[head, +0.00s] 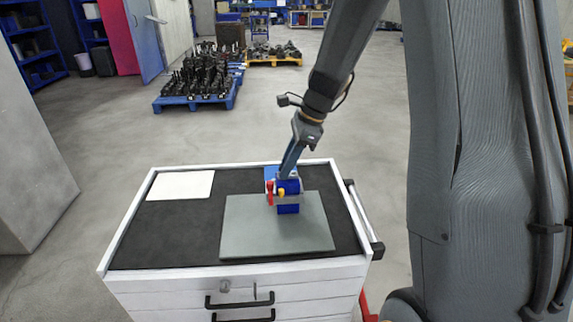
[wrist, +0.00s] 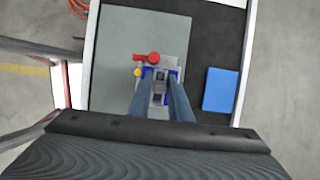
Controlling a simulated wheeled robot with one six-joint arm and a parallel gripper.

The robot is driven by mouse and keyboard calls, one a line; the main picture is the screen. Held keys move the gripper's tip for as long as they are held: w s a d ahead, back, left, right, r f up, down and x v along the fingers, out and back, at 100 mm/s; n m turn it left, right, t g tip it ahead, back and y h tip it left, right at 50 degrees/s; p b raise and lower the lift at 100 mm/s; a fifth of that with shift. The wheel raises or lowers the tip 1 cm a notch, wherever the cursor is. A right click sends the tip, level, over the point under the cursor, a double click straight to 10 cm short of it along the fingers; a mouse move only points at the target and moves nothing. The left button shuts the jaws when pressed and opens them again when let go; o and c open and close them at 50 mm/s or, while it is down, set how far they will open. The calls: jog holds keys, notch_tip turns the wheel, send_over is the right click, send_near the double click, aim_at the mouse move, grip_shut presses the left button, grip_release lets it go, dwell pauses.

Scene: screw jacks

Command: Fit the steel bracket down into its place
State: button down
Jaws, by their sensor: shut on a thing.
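My gripper (head: 287,174) reaches down from above to a blue block (head: 288,208) on the grey-green mat (head: 245,235). In the wrist view its two fingers (wrist: 159,92) close on a small grey steel bracket (wrist: 158,87) at the block. The bracket is partly hidden by the fingers. Blue parts of the block show on both sides of it. A red lever (wrist: 147,57) and a yellow knob (wrist: 138,72) sit at the block's left side. I cannot tell whether the bracket touches the block or is held just above it.
A flat blue box (wrist: 221,90) lies on the black cart top to the right of the mat in the wrist view. A white sheet (head: 181,186) lies at the cart's back left. The white cart rim (head: 128,216) surrounds the top.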

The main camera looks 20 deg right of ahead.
jog(key=shift+f, duration=0.3)
jog(key=c, duration=1.5)
grip_release()
jog(key=shift+c, duration=0.2)
jog(key=b+v, duration=0.2)
jog(key=v, duration=0.5)
jog(key=shift+d+r, duration=0.1)
jog(key=shift+r, duration=0.3)
